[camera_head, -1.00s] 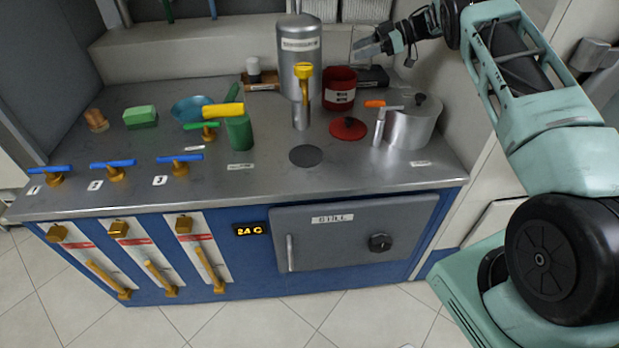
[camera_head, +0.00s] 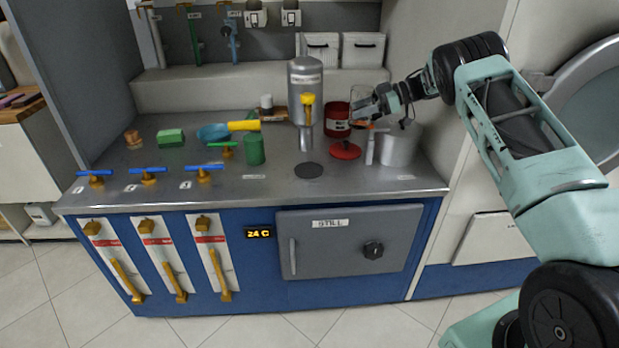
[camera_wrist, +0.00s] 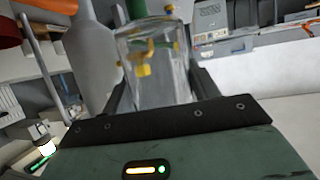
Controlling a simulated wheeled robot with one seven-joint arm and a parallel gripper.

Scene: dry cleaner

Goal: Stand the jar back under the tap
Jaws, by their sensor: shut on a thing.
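My gripper (camera_head: 362,112) is shut on a clear glass jar (camera_wrist: 152,75), which stands between the two dark fingers in the wrist view. In the head view the glass jar (camera_head: 359,93) is faint, by the fingertips above the right part of the counter, near the red can. The tap (camera_head: 308,100), with a yellow handle, is on the tall silver cylinder (camera_head: 305,75), left of my gripper. A dark round disc (camera_head: 309,170) lies on the counter in front of the tap and looks empty. The jar's base is hard to make out.
A red can (camera_head: 337,122), a red lid (camera_head: 345,150) and a silver pot (camera_head: 401,147) stand close to my gripper. A green cup (camera_head: 254,149) and a blue pan (camera_head: 212,132) are left of the tap. The front counter around the disc is clear.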

